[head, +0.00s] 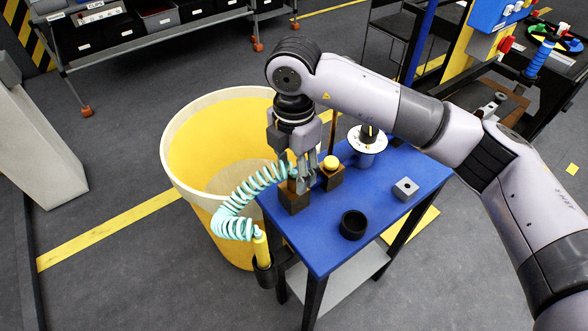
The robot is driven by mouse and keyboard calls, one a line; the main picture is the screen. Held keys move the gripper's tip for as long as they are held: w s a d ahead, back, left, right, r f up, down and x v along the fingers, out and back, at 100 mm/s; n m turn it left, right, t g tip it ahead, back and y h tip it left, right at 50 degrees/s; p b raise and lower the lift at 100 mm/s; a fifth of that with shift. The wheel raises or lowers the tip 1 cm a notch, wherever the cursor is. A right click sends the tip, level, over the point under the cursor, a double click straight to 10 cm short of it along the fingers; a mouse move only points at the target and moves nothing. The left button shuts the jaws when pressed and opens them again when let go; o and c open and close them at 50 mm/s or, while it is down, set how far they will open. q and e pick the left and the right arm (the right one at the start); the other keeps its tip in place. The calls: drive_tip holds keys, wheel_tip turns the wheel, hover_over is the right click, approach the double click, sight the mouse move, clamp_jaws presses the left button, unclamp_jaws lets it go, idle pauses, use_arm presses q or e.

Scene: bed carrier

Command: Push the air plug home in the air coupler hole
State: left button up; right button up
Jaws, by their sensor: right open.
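My right gripper (304,186) points down over the left part of the blue table (335,245). It is open, with its fingers beside the top of a brown block (293,203). A coiled teal air hose (226,212) runs from a yellow-topped tool (261,247) at the table's left edge up to the gripper fingers. The air plug at the hose's upper end is mostly hidden by the fingers, and so is the coupler hole. I cannot tell how deep the plug sits. My left gripper is not in view.
A second brown block with a yellow knob (331,163), a white disc on a blue base (367,140), a grey block with a hole (405,189) and a black cup (353,225) stand on the table. A large yellow bin (190,115) is behind left.

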wheel_tip(320, 180, up, 11)
idle(0.3)
idle(0.5)
